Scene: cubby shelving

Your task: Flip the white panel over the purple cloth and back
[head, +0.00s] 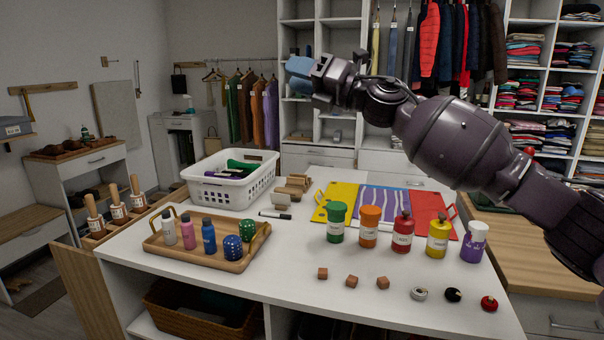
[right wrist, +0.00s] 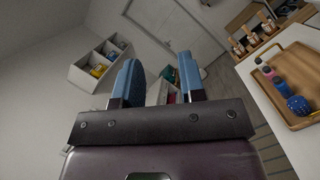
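A flat piece lies on the white table behind the row of jars. My right gripper (head: 300,67) is raised high, well above and left of the cloth. In the right wrist view its two blue fingers (right wrist: 160,82) are apart with nothing between them. My left gripper is not in view.
Several lidded jars (head: 403,230) stand in front of the cloth. Small wooden blocks (head: 352,281) and round pieces (head: 453,295) lie near the front edge. A wooden tray (head: 240,259) with bottles and a white basket (head: 262,170) stand on the left.

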